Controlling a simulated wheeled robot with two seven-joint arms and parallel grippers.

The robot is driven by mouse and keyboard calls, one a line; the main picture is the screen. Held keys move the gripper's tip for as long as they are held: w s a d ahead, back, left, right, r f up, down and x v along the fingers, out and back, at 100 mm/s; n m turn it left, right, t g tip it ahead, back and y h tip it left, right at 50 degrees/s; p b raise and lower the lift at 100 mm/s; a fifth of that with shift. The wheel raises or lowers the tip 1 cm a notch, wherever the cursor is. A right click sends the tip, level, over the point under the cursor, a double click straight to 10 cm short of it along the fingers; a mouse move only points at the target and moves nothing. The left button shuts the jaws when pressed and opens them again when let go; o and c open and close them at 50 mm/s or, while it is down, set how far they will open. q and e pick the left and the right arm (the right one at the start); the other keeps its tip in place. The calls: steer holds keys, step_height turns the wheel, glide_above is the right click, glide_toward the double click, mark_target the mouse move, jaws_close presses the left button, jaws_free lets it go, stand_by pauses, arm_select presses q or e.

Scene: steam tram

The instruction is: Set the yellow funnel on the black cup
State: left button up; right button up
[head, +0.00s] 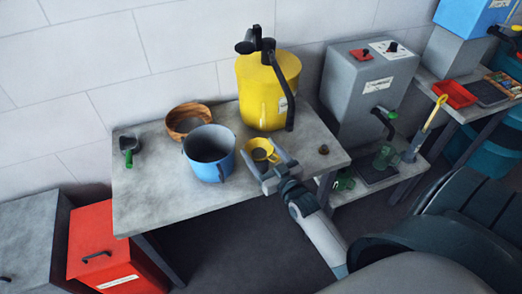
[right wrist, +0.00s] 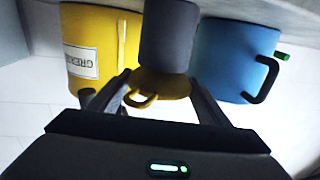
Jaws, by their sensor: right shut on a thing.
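The yellow funnel (head: 262,147) is between the fingers of my right gripper (head: 264,160), at the front right of the grey table. My right gripper is shut on it, one finger on each side. In the right wrist view, which is upside down, the funnel (right wrist: 172,86) shows its small loop handle. The black cup (right wrist: 167,35) is upright on the table there, its rim in line with the funnel. I cannot tell whether the funnel touches it. The cup's body is mostly hidden in the head view. My left gripper is not in view.
A blue pot (head: 209,155) stands just left of the funnel, a wooden bowl (head: 187,121) behind it. A large yellow container (head: 262,95) stands behind the funnel. The table's front left is clear.

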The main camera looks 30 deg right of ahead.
steer(key=shift+f, duration=0.15)
steer(key=o, duration=1.1)
steer(key=shift+o, duration=0.2)
steer(key=shift+s, duration=0.25)
steer(key=shift+s+a+r+p, duration=0.1)
steer(key=shift+s+r+p, duration=0.1)
steer(key=shift+s+p, duration=0.4)
steer(key=shift+s+a+r+p, duration=0.1)
steer(key=shift+s+r+p, duration=0.15)
steer(key=shift+s, duration=0.65)
steer(key=shift+s+r+p, duration=0.15)
steer(key=shift+s+p, duration=0.3)
steer(key=shift+s, duration=0.3)
steer(key=shift+r, duration=0.1)
steer(key=shift+r+p, duration=2.9)
